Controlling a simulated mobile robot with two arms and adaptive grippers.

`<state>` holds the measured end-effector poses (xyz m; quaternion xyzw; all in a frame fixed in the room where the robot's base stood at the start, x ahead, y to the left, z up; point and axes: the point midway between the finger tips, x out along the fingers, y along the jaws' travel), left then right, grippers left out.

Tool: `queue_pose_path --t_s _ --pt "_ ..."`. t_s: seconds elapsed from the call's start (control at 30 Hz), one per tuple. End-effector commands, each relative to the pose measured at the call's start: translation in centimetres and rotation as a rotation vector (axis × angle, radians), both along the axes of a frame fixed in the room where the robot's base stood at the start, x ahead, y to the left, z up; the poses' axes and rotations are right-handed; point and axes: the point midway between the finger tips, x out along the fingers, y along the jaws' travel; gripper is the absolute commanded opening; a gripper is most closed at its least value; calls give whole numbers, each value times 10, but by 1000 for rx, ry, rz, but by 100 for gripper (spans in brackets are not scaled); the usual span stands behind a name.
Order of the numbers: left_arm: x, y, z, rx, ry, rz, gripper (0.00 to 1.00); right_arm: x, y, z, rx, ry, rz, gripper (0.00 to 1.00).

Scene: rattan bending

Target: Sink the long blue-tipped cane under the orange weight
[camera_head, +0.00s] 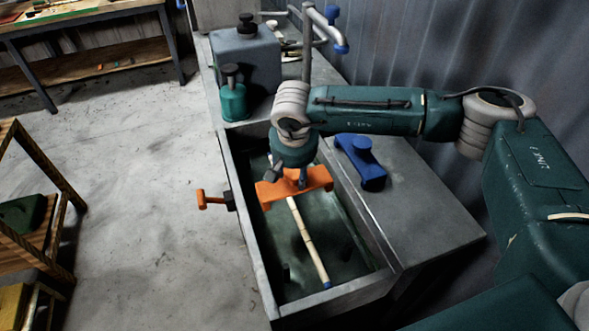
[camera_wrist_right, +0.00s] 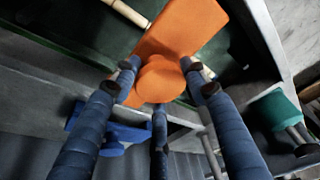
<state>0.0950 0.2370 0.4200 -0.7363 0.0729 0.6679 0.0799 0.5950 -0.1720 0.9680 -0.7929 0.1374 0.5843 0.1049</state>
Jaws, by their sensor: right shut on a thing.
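The cane (camera_head: 309,245) is pale with darker joints and a blue tip at its near end. The weight lies crosswise over the cane in the trough. My right gripper (camera_head: 288,178) is above the weight, and in the wrist view its fingers (camera_wrist_right: 162,85) are closed around the weight's round orange knob. Part of the pale cane (camera_wrist_right: 128,13) shows at the top of the wrist view. My left gripper is not in view.
The trough (camera_head: 262,262) has grey walls and dark greenish water. A blue weight (camera_head: 362,160) rests on the bench top right of it. An orange-handled valve (camera_head: 214,200) sticks out on the left side. A grey canister (camera_head: 245,65) and a teal bottle (camera_head: 232,100) stand behind.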

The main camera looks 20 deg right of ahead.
Motion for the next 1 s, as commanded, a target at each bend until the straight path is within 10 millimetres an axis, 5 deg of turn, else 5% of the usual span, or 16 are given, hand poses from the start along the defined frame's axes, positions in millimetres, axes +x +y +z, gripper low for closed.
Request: queue_pose_path --t_s 0.5,1.0 --pt "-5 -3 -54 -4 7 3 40 2 1 -57 3 -5 0 0" --pt "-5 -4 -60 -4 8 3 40 2 1 -64 3 -5 0 0"
